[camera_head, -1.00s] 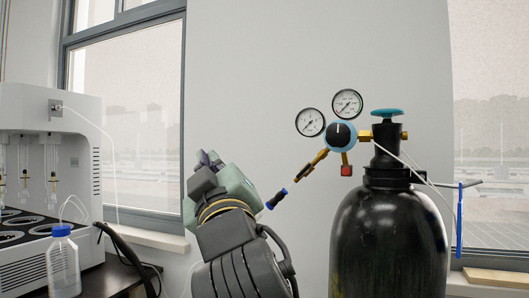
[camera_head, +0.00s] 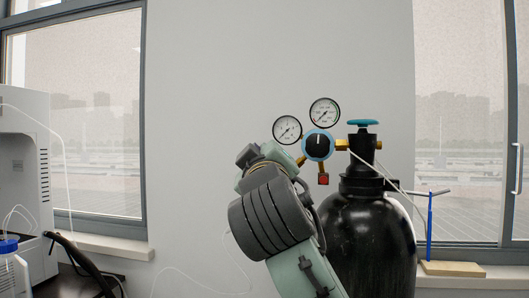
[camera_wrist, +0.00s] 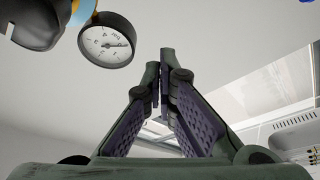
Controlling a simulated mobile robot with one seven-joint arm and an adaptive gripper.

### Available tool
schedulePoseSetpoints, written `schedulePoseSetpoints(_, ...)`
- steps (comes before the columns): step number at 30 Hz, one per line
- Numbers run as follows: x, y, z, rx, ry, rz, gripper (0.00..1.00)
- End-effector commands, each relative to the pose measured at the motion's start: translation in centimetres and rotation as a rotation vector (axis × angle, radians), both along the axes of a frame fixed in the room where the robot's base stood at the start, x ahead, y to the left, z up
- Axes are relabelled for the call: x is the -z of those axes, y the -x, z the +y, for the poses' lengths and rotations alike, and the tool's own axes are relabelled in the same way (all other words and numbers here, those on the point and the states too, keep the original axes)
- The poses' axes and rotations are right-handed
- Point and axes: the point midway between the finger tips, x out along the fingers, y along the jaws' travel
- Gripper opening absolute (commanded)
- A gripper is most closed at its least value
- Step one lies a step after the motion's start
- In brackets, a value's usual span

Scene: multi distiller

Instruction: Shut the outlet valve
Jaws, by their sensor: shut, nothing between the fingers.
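The gas regulator (camera_head: 318,145) sits on the black cylinder's neck, with a round dark knob and two dials. A short brass outlet piece (camera_head: 301,160) shows at its lower left. The rest of that outlet branch, where the outlet valve would be, is hidden behind my arm. My gripper (camera_wrist: 160,75) is shut and empty, its fingertips together in the wrist view. In the head view my arm's end is just left of the regulator, and the fingertips are not clear.
The black gas cylinder (camera_head: 365,240) has a teal top handwheel (camera_head: 363,123). A blue rod stand (camera_head: 430,225) is right of it. The distiller (camera_head: 30,150) and a blue-capped bottle (camera_head: 8,246) are at far left. The wall between is clear.

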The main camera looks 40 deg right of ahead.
Motion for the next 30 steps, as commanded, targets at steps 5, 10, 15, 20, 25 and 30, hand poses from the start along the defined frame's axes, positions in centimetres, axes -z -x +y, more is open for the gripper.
schedulePoseSetpoints(5, 1.1, 0.3, -1.7, 0.002, -0.002, 0.000, 0.00)
schedulePoseSetpoints(10, 2.3, 1.2, -2.3, 0.000, 0.000, -0.001, 0.00)
schedulePoseSetpoints(15, 2.6, 1.4, -2.4, -0.001, 0.000, -0.001, 0.00)
schedulePoseSetpoints(20, 2.6, 1.4, -2.4, -0.002, 0.000, -0.001, 0.00)
schedulePoseSetpoints(25, 2.6, 1.3, -2.5, -0.001, -0.002, -0.003, 0.00)
schedulePoseSetpoints(30, 2.7, 1.3, -3.1, -0.002, -0.016, -0.018, 0.00)
